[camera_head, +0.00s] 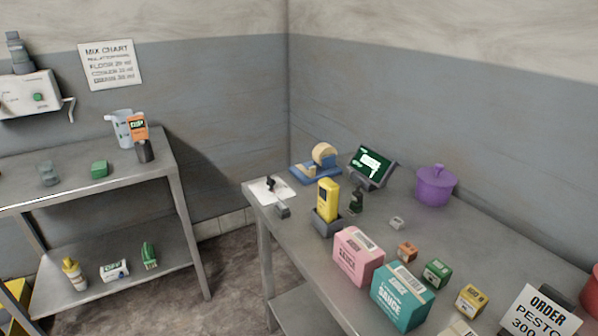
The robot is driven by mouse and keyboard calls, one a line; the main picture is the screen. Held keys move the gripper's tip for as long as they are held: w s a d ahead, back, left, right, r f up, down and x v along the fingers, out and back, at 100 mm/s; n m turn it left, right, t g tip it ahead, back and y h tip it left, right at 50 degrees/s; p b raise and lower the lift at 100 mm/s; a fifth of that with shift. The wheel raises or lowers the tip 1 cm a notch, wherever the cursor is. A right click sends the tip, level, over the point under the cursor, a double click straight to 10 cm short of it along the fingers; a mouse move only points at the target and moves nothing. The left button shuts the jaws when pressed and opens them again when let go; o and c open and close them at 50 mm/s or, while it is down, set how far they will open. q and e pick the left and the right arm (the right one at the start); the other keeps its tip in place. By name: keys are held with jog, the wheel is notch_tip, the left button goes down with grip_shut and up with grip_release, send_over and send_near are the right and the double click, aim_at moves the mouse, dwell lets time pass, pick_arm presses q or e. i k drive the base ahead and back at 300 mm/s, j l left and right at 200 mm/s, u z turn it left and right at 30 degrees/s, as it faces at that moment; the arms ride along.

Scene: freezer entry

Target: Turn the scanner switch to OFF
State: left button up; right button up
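A yellow handheld device (328,197), which looks like the scanner, stands upright in a dark grey cradle (326,223) on the right metal table. A screen (371,167) with a lit green display stands behind it near the wall. A small dark object (356,201) stands just right of the cradle, and a small dark grey block (282,210) lies to its left. I cannot make out which part is the scanner switch, nor its position. Neither of my grippers is in view.
The right table (390,247) also holds a pink box (358,256), a teal sauce box (401,297), several small boxes, a purple pot (435,186) and a tape dispenser (317,163). A metal shelf table (121,172) stands left, with open floor between.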

aim_at(270, 182)
jog(key=i+j+z, duration=0.3)
jog(key=j+z, duration=0.25)
jog(key=j, duration=0.2)
jog(key=i+j, duration=0.1)
jog(key=j, duration=0.2)
jog(key=i+j+z, duration=0.15)
jog(key=j, duration=0.15)
jog(key=i+j, duration=0.1)
jog(key=j, duration=0.25)
jog(key=i+j, duration=0.15)
jog(key=j, duration=0.3)
jog(key=i+j, duration=0.1)
jog(key=j, duration=0.3)
jog(key=i+j+z, duration=0.1)
jog(key=j, duration=0.35)
jog(key=i+j, duration=0.15)
jog(key=j, duration=0.3)
jog(key=i+j, duration=0.1)
jog(key=j, duration=0.35)
